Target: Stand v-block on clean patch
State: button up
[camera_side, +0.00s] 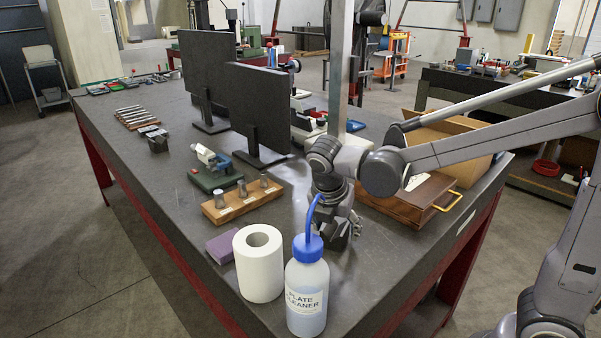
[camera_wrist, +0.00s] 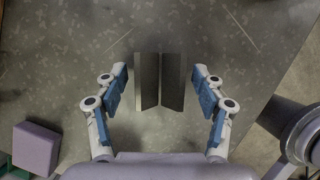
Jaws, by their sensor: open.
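In the wrist view the v-block (camera_wrist: 147,80) is a dark grey steel block with a groove down its middle. It sits between the two fingers of my gripper (camera_wrist: 160,77), with a gap on each side, so the fingers do not touch it. My gripper is open and points down at the table. In the side view my gripper (camera_side: 340,232) is low over the near part of the table, behind the bottle; the v-block cannot be made out there. The plate below shows pale mottling and two thin light lines; I cannot tell which area is the clean patch.
A white paper roll (camera_side: 262,278) and a cleaner bottle (camera_side: 307,297) stand at the near edge. A purple block (camera_side: 224,247) lies left of the roll. A wooden rack with cylinders (camera_side: 242,203) and a wooden box (camera_side: 408,207) flank my gripper.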

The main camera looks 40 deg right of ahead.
jog(key=v, duration=1.1)
jog(key=s+d+f+m+t+y, duration=0.1)
jog(key=s+f+m, duration=0.1)
jog(key=m, duration=0.4)
jog(key=s+d+f+m+t+y, duration=0.1)
jog(key=s+d+f+m+t, duration=0.1)
jog(key=m, duration=0.5)
jog(key=s+d+f+m+t+y, duration=0.1)
jog(key=s+f+m, duration=0.2)
jog(key=m, duration=0.4)
jog(key=shift+s+d+f+t+y, duration=0.2)
jog(key=shift+f+t+y, duration=0.1)
jog(key=shift+t+y, duration=0.1)
jog(key=shift+s+d+f+m+t, duration=0.15)
jog(key=shift+f+m+t, duration=0.25)
jog(key=shift+m, duration=0.8)
